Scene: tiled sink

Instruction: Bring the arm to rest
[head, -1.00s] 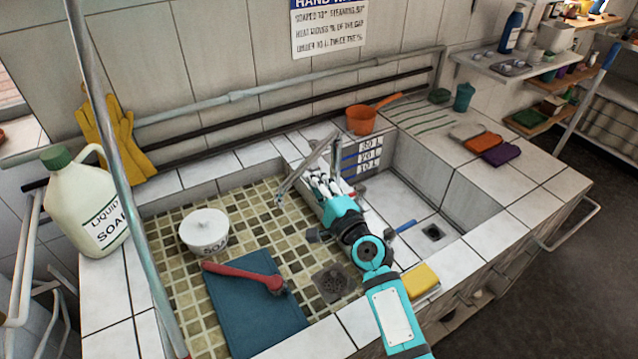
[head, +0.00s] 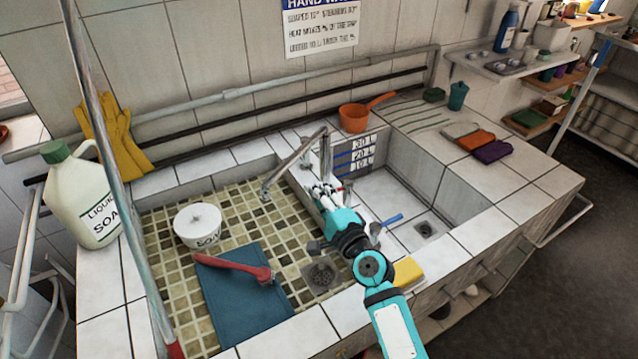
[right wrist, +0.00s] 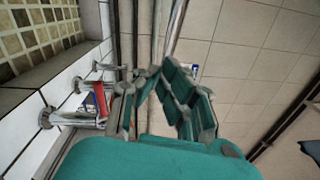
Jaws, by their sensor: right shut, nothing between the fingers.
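My right arm (head: 397,330) reaches in from the bottom right in the head view. Its right gripper (head: 325,196) is shut and empty, above the divider between the two basins and near the tap spout (head: 290,165). I cannot tell the exact gap to the tap. In the right wrist view the teal fingers (right wrist: 166,72) lean together at the tips. My left gripper is not in view.
The left basin holds a white bowl (head: 198,228), a blue board (head: 235,315) and a red-handled tool (head: 232,264). The right basin (head: 375,195) is mostly clear. A yellow sponge (head: 408,271) lies on the front rim beside my arm. A soap jug (head: 82,205) stands left.

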